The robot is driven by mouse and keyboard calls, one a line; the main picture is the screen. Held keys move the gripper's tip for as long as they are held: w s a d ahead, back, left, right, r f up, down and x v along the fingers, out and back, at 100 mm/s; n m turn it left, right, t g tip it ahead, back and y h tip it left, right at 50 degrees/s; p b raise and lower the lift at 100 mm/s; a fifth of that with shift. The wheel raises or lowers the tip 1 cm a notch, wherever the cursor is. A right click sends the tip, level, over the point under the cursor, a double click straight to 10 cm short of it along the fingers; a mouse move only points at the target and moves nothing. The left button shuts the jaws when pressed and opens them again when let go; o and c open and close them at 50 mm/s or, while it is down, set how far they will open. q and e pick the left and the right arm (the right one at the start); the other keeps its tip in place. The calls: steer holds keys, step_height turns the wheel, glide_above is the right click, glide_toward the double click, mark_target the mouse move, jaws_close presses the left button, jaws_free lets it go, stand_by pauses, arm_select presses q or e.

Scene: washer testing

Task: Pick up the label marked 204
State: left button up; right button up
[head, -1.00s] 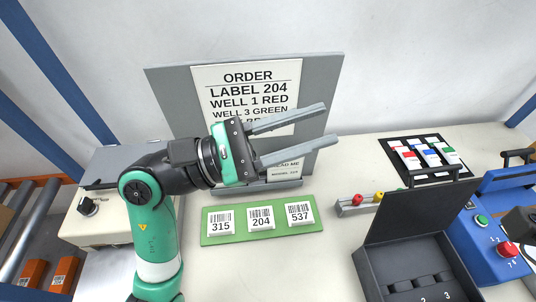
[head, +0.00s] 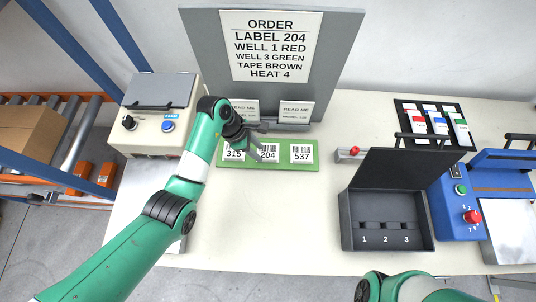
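The label marked 204 (head: 269,154) lies on a green mat (head: 225,168), in the middle of a row of three. The label marked 315 (head: 235,155) is to its left and the label marked 537 (head: 302,153) to its right. My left gripper (head: 262,141) is over the row, with its fingers apart at the upper left edge of label 204. It partly covers labels 315 and 204. I see nothing held, and cannot tell whether the fingers touch label 204. My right arm shows at the bottom, but its gripper is out of view.
The order board (head: 345,50) stands behind the mat, with two small read-me cards (head: 296,113) at its foot. A feed machine (head: 155,137) is at left. An open black box (head: 387,243) with wells and a blue machine (head: 465,190) are at right. The front middle table is clear.

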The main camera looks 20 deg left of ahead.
mark_target(270, 161)
arm_select(q)
steer(key=shift+d+f, duration=0.2)
steer(key=shift+f, duration=0.25)
steer(key=b+x, duration=0.2)
steer(key=x, duration=0.3)
steer(key=shift+w+d+b, duration=0.1)
steer(key=shift+d+b, duration=0.05)
steer(key=shift+b, duration=0.25)
jaws_close()
